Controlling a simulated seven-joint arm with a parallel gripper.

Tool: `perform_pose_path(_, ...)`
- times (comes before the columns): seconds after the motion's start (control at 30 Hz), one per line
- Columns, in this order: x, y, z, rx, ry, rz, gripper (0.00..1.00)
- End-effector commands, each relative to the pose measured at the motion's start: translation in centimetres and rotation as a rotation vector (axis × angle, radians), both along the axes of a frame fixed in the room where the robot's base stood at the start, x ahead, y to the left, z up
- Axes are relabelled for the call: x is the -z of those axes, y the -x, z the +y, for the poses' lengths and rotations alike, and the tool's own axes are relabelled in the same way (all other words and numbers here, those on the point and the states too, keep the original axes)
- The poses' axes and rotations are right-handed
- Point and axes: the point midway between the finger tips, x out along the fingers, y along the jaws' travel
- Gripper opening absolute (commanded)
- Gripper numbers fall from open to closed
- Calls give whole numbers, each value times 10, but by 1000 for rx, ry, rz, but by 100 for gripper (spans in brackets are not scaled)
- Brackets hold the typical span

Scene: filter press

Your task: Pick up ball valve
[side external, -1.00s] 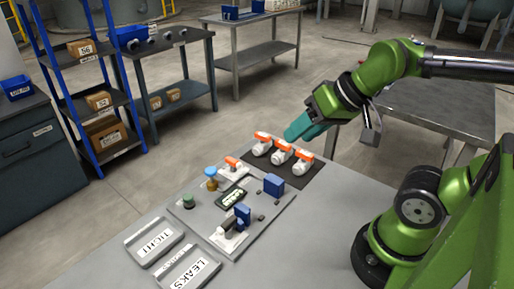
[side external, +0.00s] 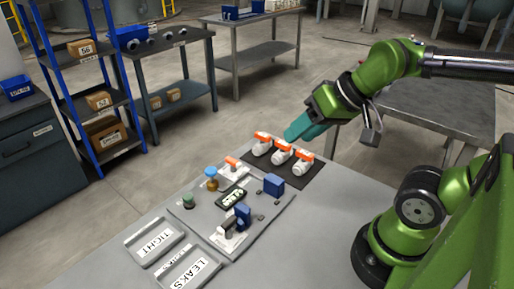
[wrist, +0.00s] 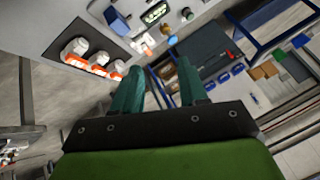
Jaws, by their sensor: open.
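Three white ball valves with orange handles stand in a row on a black mat (side external: 285,179) on the table: the left valve (side external: 262,147), the middle valve (side external: 281,156) and the right valve (side external: 303,166). A further orange-handled valve (side external: 232,167) sits in the test fixture. My gripper (side external: 291,136) is teal-fingered, open and empty, above and beyond the row of valves in the side view. In the wrist view my gripper (wrist: 158,70) has its fingers apart with nothing between them, and the row of valves (wrist: 98,62) lies to the left of the fingers.
The fixture plate (side external: 265,212) carries a blue-knobbed brass part, a green button, a small display and blue blocks. Two grey trays stand in front, labelled TIGHT (side external: 150,240) and LEAKS (side external: 190,266). The table's right front area is clear.

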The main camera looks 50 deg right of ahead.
Motion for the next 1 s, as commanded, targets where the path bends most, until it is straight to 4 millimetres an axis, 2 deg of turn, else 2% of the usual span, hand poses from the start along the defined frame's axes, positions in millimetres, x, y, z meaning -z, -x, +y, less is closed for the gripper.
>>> perform_pose_path(0.1,0,0,0,0,0,0,43)
perform_pose_path(0.13,0,0,0,0,0,0,46)
perform_pose_path(0.5,0,0,0,0,0,0,100)
perform_pose_path(0.7,0,0,-1,2,0,1,100)
perform_pose_path(0.83,11,-6,-7,31,-2,52,100)
perform_pose_path(1.0,20,-41,-36,88,21,175,100)
